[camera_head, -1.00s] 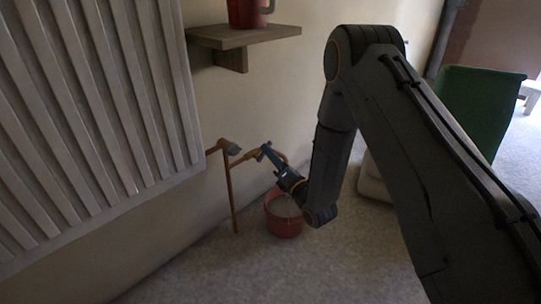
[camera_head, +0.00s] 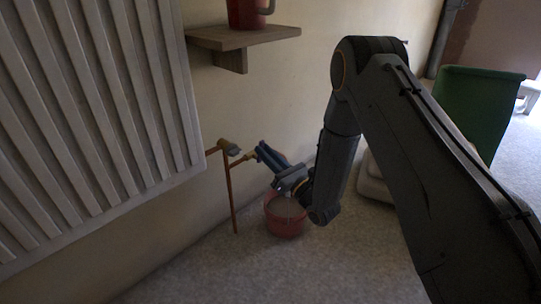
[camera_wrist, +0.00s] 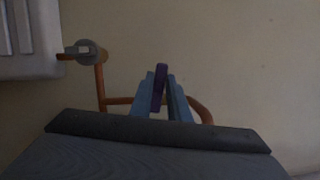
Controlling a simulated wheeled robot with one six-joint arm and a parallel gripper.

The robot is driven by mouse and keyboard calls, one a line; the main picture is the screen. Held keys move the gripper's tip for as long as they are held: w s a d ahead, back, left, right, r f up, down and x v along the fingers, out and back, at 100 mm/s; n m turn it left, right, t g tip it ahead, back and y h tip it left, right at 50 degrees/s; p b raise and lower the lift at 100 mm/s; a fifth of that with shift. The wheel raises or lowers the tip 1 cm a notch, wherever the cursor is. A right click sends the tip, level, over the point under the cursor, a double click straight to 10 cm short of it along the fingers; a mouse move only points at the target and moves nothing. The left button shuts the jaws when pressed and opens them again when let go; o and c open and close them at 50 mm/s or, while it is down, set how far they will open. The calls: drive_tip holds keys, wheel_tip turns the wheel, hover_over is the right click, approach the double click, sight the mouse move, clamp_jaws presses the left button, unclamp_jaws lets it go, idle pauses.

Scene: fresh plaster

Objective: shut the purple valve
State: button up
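The purple valve's handle (camera_wrist: 160,88) stands nearly upright between my blue fingertips in the wrist view, tilted slightly. My gripper (camera_wrist: 161,84) is closed on it, with a finger along each side. In the head view my gripper (camera_head: 263,150) reaches left to the end of the copper pipe by the wall and hides the purple handle there. The valve's body is mostly hidden behind my fingers.
A second, grey-handled valve (camera_head: 230,147) sits just left on the same copper pipe (camera_head: 230,195). A white radiator (camera_head: 90,120) fills the left. A red bucket (camera_head: 285,226) stands below my gripper. A wooden shelf (camera_head: 240,38) carries a red jug (camera_head: 245,12).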

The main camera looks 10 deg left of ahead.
drive_tip(key=o, duration=0.3)
drive_tip(key=shift+w+d+r, duration=0.1)
drive_tip(key=shift+d, duration=0.05)
drive_tip(key=shift+o, duration=0.2)
drive_tip(key=p+v, duration=0.9)
drive_tip(key=p, duration=0.2)
drive_tip(key=shift+s, duration=0.3)
drive_tip(key=shift+s+d+p, duration=0.1)
drive_tip(key=shift+d+p, duration=0.1)
drive_tip(key=shift+p, duration=0.25)
